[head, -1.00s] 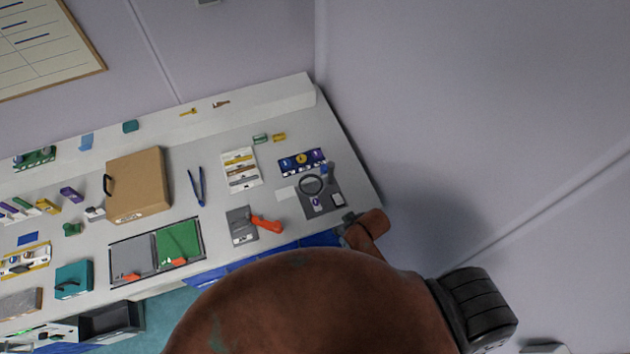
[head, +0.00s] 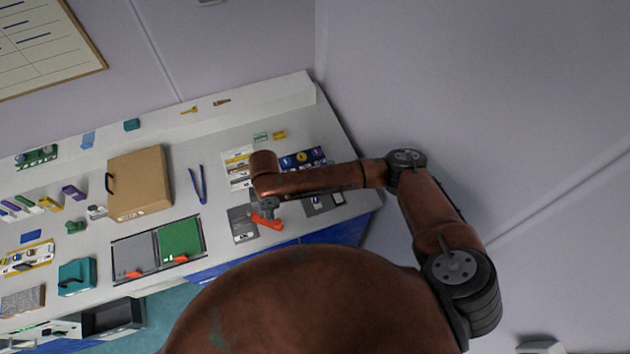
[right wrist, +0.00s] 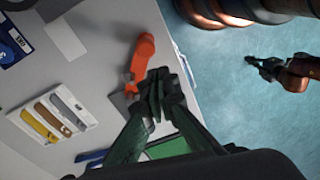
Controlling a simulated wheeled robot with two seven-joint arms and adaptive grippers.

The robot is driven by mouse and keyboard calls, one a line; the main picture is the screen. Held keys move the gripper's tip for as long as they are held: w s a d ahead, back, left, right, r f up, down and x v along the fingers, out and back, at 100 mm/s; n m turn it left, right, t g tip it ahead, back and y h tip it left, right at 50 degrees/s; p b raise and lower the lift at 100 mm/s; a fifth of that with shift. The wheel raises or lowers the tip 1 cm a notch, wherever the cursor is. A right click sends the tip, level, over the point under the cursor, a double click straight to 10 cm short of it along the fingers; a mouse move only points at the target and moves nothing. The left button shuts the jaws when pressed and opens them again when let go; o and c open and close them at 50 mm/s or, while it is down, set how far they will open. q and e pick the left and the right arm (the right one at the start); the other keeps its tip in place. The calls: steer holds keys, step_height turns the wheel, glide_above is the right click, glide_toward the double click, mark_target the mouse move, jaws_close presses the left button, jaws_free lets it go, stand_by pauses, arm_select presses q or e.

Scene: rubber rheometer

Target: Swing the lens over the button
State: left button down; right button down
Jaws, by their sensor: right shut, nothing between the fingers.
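The dark lens panel (head: 325,201) lies near the bench's right end, with a white square and a small purple-marked patch showing. My right forearm covers its upper part, and the round lens is hidden behind it. I cannot make out the button. My right gripper (head: 268,210) is shut and empty, above the orange handle (head: 266,221) on a grey plate (head: 241,223), left of the lens panel. In the right wrist view the shut fingers (right wrist: 156,88) overlap the handle's lower end (right wrist: 142,60); contact is unclear. My left gripper (right wrist: 264,66) shows over the floor, its jaws unclear.
A blue panel with round icons (head: 301,158) sits behind my forearm. A white rack with coloured strips (right wrist: 55,115) is partly covered by my arm in the head view. Grey and green pads (head: 180,241), blue tongs (head: 197,185) and a brown case (head: 139,183) lie left.

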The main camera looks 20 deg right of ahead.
steer(key=w+d+r+h, duration=0.3)
steer(key=w+d+r, duration=0.15)
steer(key=d, duration=0.25)
steer(key=w+d+r+h, duration=0.2)
steer(key=w+d+r, duration=0.1)
steer(key=d+r, duration=0.3)
steer(key=shift+m, duration=0.3)
steer(key=x, duration=0.3)
steer(key=p+x, duration=0.1)
steer(key=x, duration=0.3)
steer(key=d+p+x, duration=0.1)
steer(key=x, duration=0.3)
steer(key=shift+a, duration=0.1)
